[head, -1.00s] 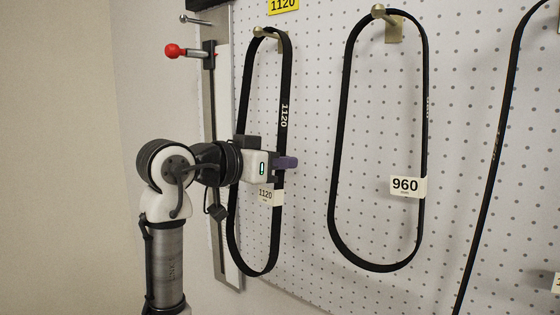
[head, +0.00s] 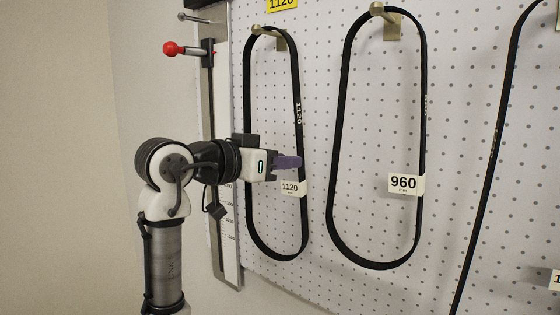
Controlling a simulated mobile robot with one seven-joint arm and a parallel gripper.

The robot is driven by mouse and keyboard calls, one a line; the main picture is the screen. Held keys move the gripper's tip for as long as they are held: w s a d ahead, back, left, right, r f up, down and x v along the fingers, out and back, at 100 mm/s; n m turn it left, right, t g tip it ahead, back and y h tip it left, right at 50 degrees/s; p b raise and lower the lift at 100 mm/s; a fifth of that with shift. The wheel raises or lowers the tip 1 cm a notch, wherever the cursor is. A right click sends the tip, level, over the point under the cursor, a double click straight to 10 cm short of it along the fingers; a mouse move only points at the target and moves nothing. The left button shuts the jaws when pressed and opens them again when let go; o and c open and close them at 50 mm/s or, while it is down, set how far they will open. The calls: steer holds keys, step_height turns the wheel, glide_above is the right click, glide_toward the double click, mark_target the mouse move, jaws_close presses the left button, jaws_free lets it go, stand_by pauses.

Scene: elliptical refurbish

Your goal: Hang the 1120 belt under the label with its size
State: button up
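The 1120 belt (head: 299,125) is a long black loop with a white 1120 tag (head: 291,188). Its top lies over a brass hook (head: 257,30) under the yellow 1120 label (head: 281,4), which is cut off by the top of the picture. The loop hangs down against the pegboard. My gripper (head: 288,162), with purple fingers, is at mid-height of the belt. Its fingertips overlap the right strand just above the tag, and its body covers part of the left strand. I cannot tell whether the fingers are open or touch the belt.
A 960 belt (head: 341,110) with a white tag (head: 405,184) hangs on the neighbouring hook (head: 377,9) to the right. Another black belt (head: 492,160) hangs farther right. A measuring rail (head: 228,225) with a red-knobbed slider (head: 171,48) stands left of the 1120 belt.

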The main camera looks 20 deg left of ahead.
steer(key=b+v, duration=0.4)
steer(key=v, duration=0.9)
steer(key=shift+s+a+b, duration=0.3)
